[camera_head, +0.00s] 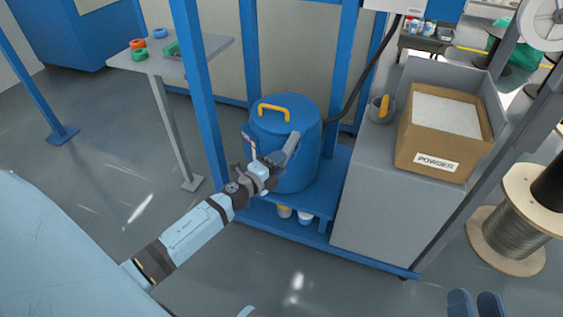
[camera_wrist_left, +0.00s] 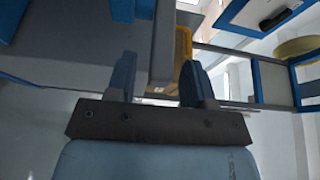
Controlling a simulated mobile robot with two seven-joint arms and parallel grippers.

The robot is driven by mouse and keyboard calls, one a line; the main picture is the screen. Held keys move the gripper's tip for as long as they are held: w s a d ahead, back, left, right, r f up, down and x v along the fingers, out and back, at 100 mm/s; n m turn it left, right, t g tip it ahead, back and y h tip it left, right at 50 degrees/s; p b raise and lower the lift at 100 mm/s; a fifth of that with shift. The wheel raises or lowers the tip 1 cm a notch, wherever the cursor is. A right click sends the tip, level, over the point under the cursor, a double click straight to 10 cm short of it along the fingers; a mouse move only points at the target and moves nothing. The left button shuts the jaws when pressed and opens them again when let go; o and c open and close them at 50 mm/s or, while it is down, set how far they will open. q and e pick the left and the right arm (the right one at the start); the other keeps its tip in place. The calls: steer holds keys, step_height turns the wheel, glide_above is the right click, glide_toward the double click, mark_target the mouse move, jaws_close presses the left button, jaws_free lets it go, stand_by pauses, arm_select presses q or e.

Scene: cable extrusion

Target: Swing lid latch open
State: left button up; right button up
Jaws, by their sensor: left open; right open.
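A blue drum (camera_head: 299,124) with a lid and a raised yellow handle (camera_head: 273,111) stands upright on a blue rack shelf. My left gripper (camera_head: 271,153) is open, close in front of the drum's front side below the lid rim. I cannot tell whether it touches the drum. The lid latch is not clearly seen; the gripper covers that side. In the left wrist view the fingers of this gripper (camera_wrist_left: 160,82) stand apart with nothing clearly gripped. My right gripper (camera_head: 475,303) shows at the bottom right edge, open, its two dark blue fingers apart, away from the drum.
Blue uprights (camera_head: 197,83) frame the drum. A grey cabinet (camera_head: 362,215) right of it bears a cardboard powder box (camera_head: 423,150) and a grey cup (camera_head: 379,110). A wire spool (camera_head: 513,232) stands far right. A small table (camera_head: 205,50) holds coloured rings. Floor at left is clear.

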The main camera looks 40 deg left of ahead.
arm_select(q)
steer(key=shift+w+d, duration=0.1)
steer(key=shift+w, duration=0.5)
jaws_close()
